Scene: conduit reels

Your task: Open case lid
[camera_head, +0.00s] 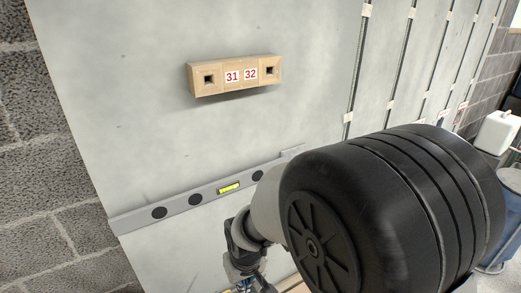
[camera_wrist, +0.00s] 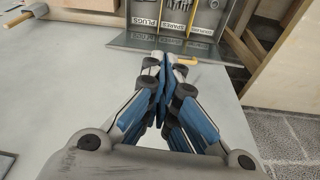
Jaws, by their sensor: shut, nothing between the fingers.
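In the wrist view a grey case (camera_wrist: 120,40) lies at the top, beyond my fingertips. It has several labelled sections, one reading PLUGS and another SPARES, with small metal parts behind the labels. The top frame edge cuts off its far part, and I cannot tell where its lid is or how it stands. My gripper (camera_wrist: 162,62) is shut and empty, its blue-padded fingers together just in front of the case's near edge. I cannot tell whether they touch it. In the head view the gripper (camera_head: 243,284) shows only partly at the bottom edge, behind my dark arm joint.
A small orange-ended piece (camera_wrist: 187,61) lies beside my fingertips. A wooden-handled tool (camera_wrist: 20,19) lies at upper left. Wooden boards (camera_wrist: 270,50) stand at right. In the head view, a wooden block marked 31 and 32 (camera_head: 240,76) and a spirit level (camera_head: 180,207) are on a grey panel.

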